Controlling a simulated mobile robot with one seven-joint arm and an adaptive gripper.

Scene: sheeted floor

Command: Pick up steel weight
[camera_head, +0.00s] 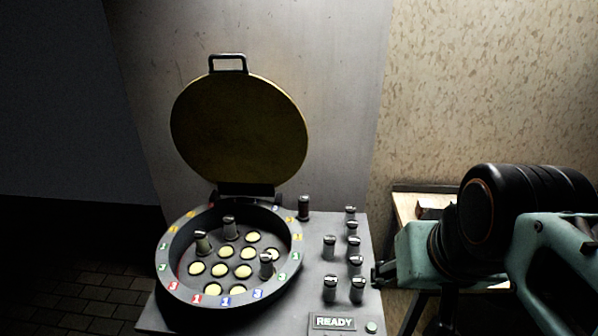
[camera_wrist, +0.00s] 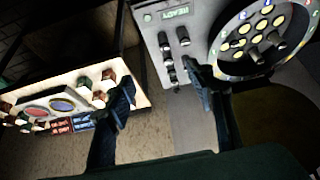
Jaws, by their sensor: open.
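Several small dark grey cylinders with pale metal tops, which look like the steel weights, stand upright on a grey panel. One weight (camera_head: 330,247) is in the group right of the round pan. In the wrist view, a weight (camera_wrist: 183,36) from this group stands beyond my fingers. Three similar cylinders, one of them here (camera_head: 266,264), stand inside the pan. My gripper (camera_head: 384,273) is at the panel's right edge, beside the group. In the wrist view my gripper (camera_wrist: 160,88) is open, with nothing between its fingers. I cannot tell which weight is meant.
The round pan (camera_head: 164,282) has numbered coloured tags on its rim and pale discs inside. Its lid (camera_head: 240,130) stands open behind it. A READY label (camera_head: 333,322) is at the panel's front. A side table (camera_wrist: 140,92) with small blocks stands beside the panel.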

